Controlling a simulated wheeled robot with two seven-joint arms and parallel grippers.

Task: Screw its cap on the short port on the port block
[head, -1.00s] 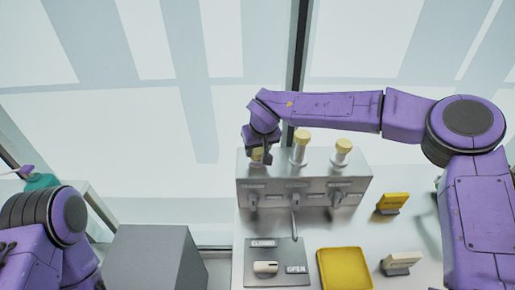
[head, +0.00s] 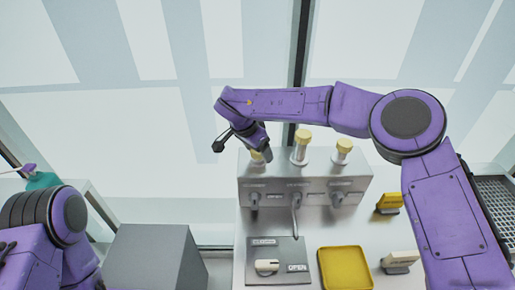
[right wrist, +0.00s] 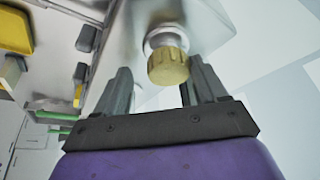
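The grey port block (head: 305,190) stands at the back of the table, with three yellow-capped ports on top. The leftmost, shortest port has its yellow cap (head: 256,156) on top, partly hidden by my right gripper (head: 264,153). In the right wrist view the ribbed yellow cap (right wrist: 168,68) sits on the pale port, in the gap between the fingers of my right gripper (right wrist: 160,82). The fingers are apart, with a visible gap on both sides of the cap. My left gripper is not in view; only my left arm shows at the lower left.
Two taller capped ports (head: 301,148) (head: 342,152) stand to the right. In front are a lever plate (head: 277,255), a yellow tray (head: 345,268), a yellow block (head: 389,202) and a pale block (head: 400,260). A grey box (head: 155,258) stands at left.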

